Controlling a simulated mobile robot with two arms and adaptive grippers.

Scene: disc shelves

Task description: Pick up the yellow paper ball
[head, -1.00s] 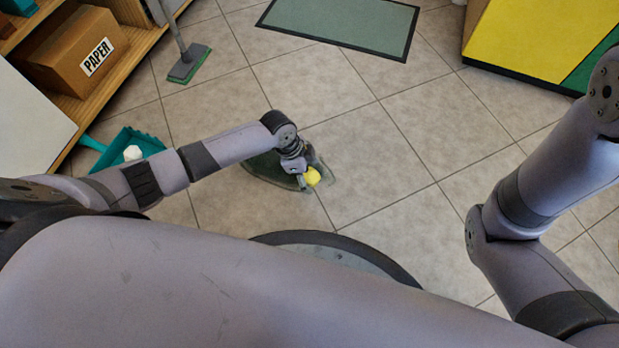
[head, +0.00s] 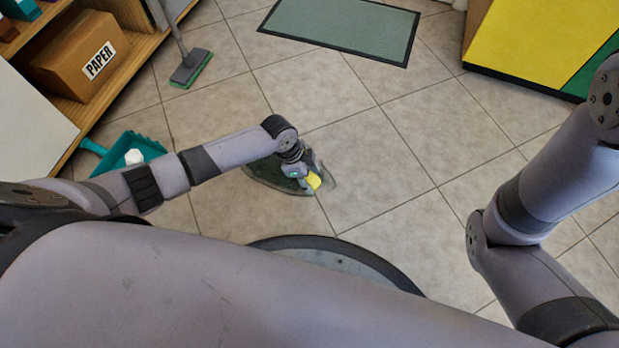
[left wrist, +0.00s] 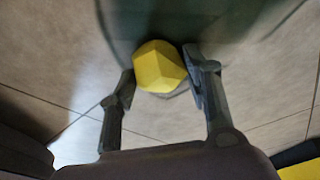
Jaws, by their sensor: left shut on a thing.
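I cannot tell whether the ball still touches the floor. My right arm shows at the right of the head view, but its gripper is out of the picture.
A teal dustpan (head: 108,150) with a white lump (head: 133,157) lies left of my left arm. A mop head (head: 190,68) stands near wooden shelves with a PAPER box (head: 78,58). A green mat (head: 340,27) and a yellow-green cabinet (head: 535,40) are farther back. Mid-floor is clear.

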